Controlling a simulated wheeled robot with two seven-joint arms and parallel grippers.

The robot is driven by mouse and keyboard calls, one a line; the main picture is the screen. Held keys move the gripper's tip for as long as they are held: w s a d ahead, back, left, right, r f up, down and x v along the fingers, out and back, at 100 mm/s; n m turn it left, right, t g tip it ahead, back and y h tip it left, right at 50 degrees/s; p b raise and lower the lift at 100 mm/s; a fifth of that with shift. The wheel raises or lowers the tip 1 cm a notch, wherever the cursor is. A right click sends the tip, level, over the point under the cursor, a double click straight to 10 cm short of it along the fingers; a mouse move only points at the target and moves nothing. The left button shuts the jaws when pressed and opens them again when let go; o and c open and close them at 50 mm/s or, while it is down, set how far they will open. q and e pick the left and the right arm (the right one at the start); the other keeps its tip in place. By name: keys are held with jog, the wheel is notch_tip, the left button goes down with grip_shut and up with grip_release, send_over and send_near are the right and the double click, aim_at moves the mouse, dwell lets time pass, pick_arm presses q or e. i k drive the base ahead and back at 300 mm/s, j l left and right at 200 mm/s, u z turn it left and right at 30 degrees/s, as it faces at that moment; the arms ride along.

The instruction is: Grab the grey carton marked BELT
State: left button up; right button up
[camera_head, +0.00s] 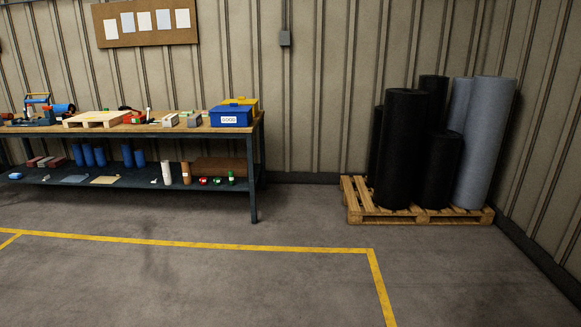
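Two small grey box-like items stand on the workbench (228,129) at the left, the left one (170,119) and the right one (194,120). Each has a light face, but any writing is too small to read, so I cannot tell whether either is the carton marked BELT. No other grey carton is clear in view. Neither of my grippers is in view.
A blue bin marked GOOD (230,117) stands at the bench's right end, a yellow bin (249,102) behind it. A small wooden pallet (96,119) and tools lie farther left. Rolls on a floor pallet (372,215) stand right. The floor in front is clear.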

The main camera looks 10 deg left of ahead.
aim_at(194, 120)
jog(key=i+u, duration=0.15)
jog(key=i, duration=2.35)
jog(key=i+u, duration=0.15)
jog(key=i, duration=0.45)
jog(key=i+u, duration=0.15)
jog(key=i, duration=0.45)
jog(key=i+l+u, duration=0.2)
jog(key=i, duration=0.45)
jog(key=i+l+u, duration=0.15)
jog(key=i, duration=0.45)
jog(key=i+u, duration=0.35)
jog(key=i+l+u, duration=0.2)
jog(key=i+u, duration=0.15)
jog(key=i, duration=0.15)
jog(key=i+l+u, duration=0.65)
jog(key=i+j+z, duration=0.1)
jog(key=z, duration=1)
jog(key=j+z, duration=0.45)
jog(key=i+j+z, duration=0.1)
jog(key=j+z, duration=0.8)
jog(key=k+j+z, duration=0.15)
jog(key=z, duration=0.3)
jog(key=k+j+z, duration=0.2)
jog(key=j+z, duration=0.25)
